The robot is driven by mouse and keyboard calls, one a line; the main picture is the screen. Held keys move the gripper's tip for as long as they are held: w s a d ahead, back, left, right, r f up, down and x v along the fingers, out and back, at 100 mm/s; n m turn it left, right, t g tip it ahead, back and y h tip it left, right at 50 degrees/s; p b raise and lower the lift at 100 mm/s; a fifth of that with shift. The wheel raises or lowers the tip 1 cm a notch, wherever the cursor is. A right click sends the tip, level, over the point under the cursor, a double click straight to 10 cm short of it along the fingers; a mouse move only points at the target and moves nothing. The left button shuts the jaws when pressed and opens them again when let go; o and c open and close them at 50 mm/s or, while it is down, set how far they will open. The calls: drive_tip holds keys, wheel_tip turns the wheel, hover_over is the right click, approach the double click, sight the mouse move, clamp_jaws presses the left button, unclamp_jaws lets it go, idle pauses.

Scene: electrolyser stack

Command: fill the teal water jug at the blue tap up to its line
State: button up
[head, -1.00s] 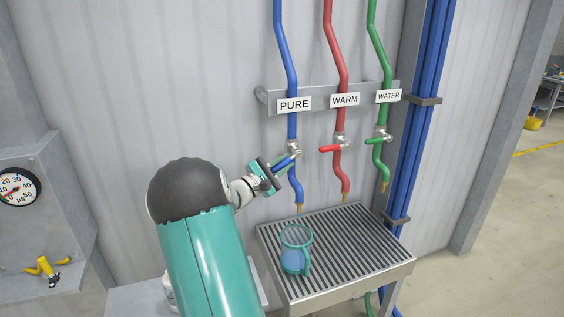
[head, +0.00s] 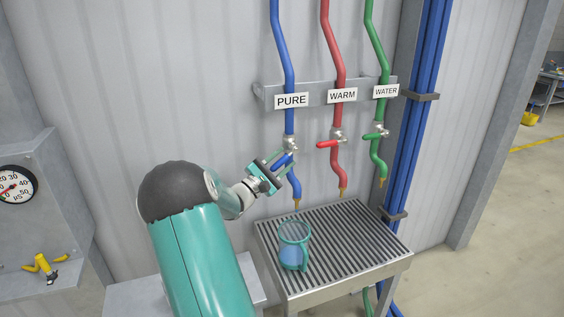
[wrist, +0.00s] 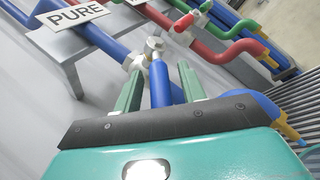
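The teal see-through jug (head: 293,235) stands upright on the slatted drain shelf, below the blue pipe's brass spout (head: 297,203). The blue tap (head: 290,145) is on the pipe under the PURE sign (head: 291,101). My gripper (head: 282,164) is at this tap. In the wrist view, its two green fingers (wrist: 160,78) stand on either side of the blue tap handle (wrist: 160,88), with a gap on each side.
The slatted drain shelf (head: 345,225) has free room right of the jug. A red tap (head: 330,143) under WARM and a green tap (head: 376,134) under WATER are close on the right. A gauge box (head: 45,200) is at the left.

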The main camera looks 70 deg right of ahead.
drive_tip(key=v, duration=1.3)
drive_tip(key=shift+a, duration=0.35)
drive_tip(key=shift+w+f, duration=0.1)
drive_tip(key=shift+w, duration=0.05)
